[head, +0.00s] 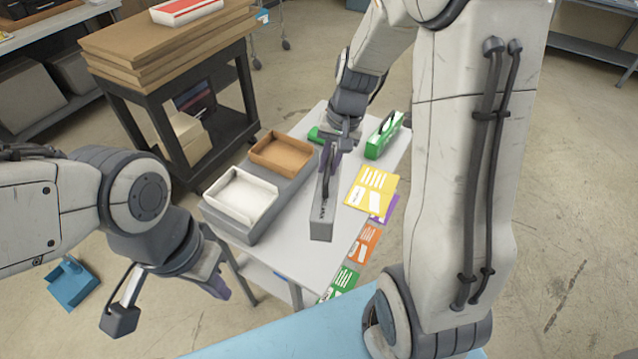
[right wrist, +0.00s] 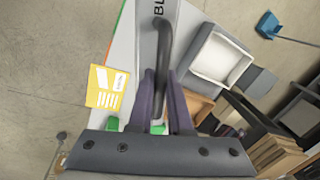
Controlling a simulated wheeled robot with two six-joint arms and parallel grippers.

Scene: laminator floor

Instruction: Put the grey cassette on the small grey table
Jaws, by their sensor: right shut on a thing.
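The grey cassette (head: 322,216) is upright, with a dark handle on top, at the small grey table (head: 272,252). My right gripper (head: 333,152) is shut on its handle from above. In the right wrist view the grey cassette (right wrist: 148,45) shows its dark handle between the purple fingers of my right gripper (right wrist: 162,105). Whether the cassette's underside touches the tabletop cannot be told. My left gripper (head: 218,288) hangs left of the table, away from the cassette; its finger opening is not clear.
A grey holder with a white tray (head: 241,199) and a brown tray (head: 282,152) stands left of the cassette. A green cassette (head: 384,136) stands behind right. A yellow card (head: 371,188) and other coloured cards line the right side. A dark cart (head: 165,110) stands back left.

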